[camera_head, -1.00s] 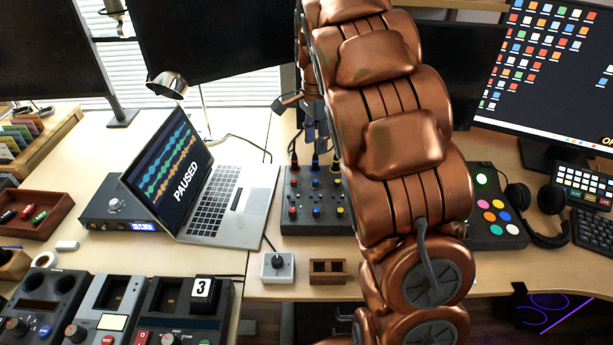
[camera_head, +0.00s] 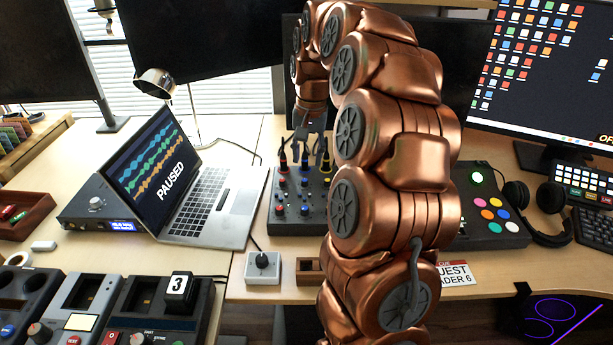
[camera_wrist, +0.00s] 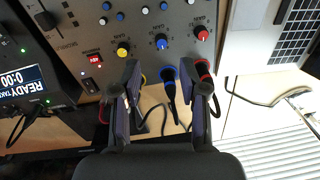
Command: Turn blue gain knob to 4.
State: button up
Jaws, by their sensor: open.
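The blue gain knob (camera_wrist: 162,42) sits on the grey mixer (camera_wrist: 92,28) in the wrist view, between a yellow gain knob (camera_wrist: 123,49) and a red one (camera_wrist: 203,35). A white mark shows on it, but its setting is too small to read. My gripper (camera_wrist: 161,72) is open, with its fingers apart over the mixer's cable edge. A blue plug (camera_wrist: 168,75) shows between the fingers; the blue knob lies just beyond the fingertips, untouched. In the head view my gripper (camera_head: 308,146) is above the back of the mixer (camera_head: 290,226).
Yellow and red plugs (camera_wrist: 202,70) with cables stand close to the fingers. A laptop (camera_head: 222,205) is left of the mixer, a small knob box (camera_head: 262,267) in front. A colored-button pad (camera_head: 500,232) lies right. Monitors stand behind.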

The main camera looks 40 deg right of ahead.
aim_at(305, 180)
jog(key=f, duration=0.7)
jog(key=shift+w+a, duration=0.1)
jog(key=shift+a, duration=0.15)
grip_shut()
